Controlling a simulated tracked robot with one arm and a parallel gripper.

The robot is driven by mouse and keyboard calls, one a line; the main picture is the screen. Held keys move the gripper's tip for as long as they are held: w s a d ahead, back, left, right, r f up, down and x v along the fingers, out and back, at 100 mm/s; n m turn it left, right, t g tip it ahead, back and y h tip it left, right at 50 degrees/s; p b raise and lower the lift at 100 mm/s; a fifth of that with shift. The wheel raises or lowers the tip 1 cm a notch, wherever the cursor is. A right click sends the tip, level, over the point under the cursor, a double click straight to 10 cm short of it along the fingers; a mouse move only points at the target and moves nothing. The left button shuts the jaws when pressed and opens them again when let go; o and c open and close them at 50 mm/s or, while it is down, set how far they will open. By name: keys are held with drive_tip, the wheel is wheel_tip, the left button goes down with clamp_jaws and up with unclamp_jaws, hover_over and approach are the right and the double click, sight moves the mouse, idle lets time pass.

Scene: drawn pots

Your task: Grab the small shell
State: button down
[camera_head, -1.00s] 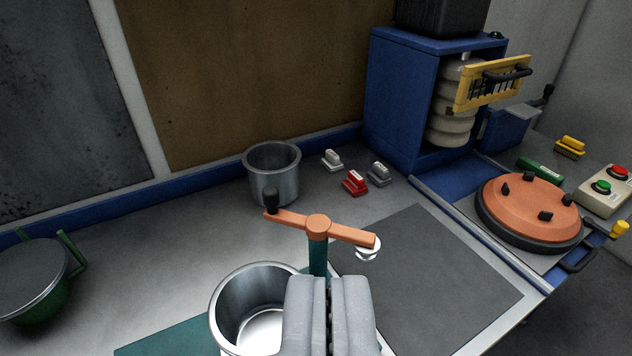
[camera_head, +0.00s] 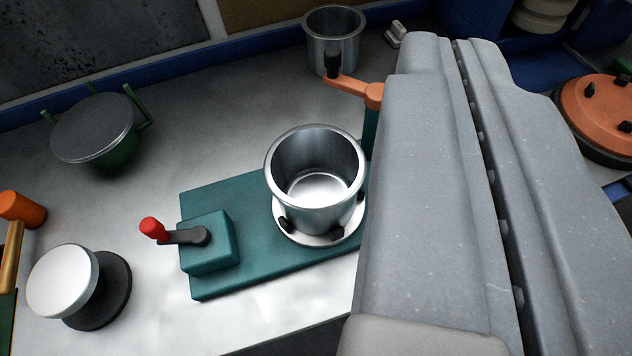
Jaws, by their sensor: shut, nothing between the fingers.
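Two open metal shells show. One shell (camera_head: 316,195) stands upright on a round plate of the teal fixture (camera_head: 215,272). The other shell (camera_head: 334,50) stands upright on the bench at the back, near the wall, and looks smaller in the picture; it is farther away. Both look empty from here. My gripper (camera_head: 455,42) is shut and empty. It fills much of the right side of the picture, right of both shells, and hides the bench behind it.
An orange crank arm (camera_head: 355,86) stands beside the fixture's shell. The fixture has a red-knobbed lever (camera_head: 153,228). A lidded green pot (camera_head: 95,130) and a silver-topped knob (camera_head: 63,280) are at left. An orange disc (camera_head: 598,110) is at right. Bare bench lies between pot and fixture.

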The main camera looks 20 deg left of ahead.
drive_tip(key=c, duration=1.5)
unclamp_jaws()
drive_tip(key=shift+w, duration=0.15)
drive_tip(key=shift+c, duration=0.2)
drive_tip(key=w+a+f+n+g+p, duration=0.4)
drive_tip(key=w+f+n+g+p, duration=0.2)
drive_tip(key=w+f+p, duration=0.15)
drive_tip(key=w+a+f+n+g+p, duration=0.4)
drive_tip(key=w+f+n+g+p, duration=0.15)
drive_tip(key=f+p, duration=0.2)
drive_tip(key=f+n+g+p, duration=0.1)
drive_tip(key=f, duration=0.4)
drive_tip(key=a+f+n+g+p, duration=0.1)
drive_tip(key=f+p, duration=0.1)
drive_tip(key=f, duration=0.3)
drive_tip(key=a+f+n+g+p, duration=0.1)
drive_tip(key=f+n+g+p, duration=0.1)
drive_tip(key=f, duration=0.3)
drive_tip(key=shift+s+f, duration=0.1)
drive_tip(key=shift+f, duration=0.15)
drive_tip(key=shift+d+f+p, duration=0.15)
drive_tip(key=shift+f+p, duration=0.25)
drive_tip(key=shift+f, duration=0.95)
drive_tip(key=shift+d+f+p, duration=0.1)
drive_tip(key=shift+f+p, duration=0.3)
drive_tip(key=shift+f, duration=0.95)
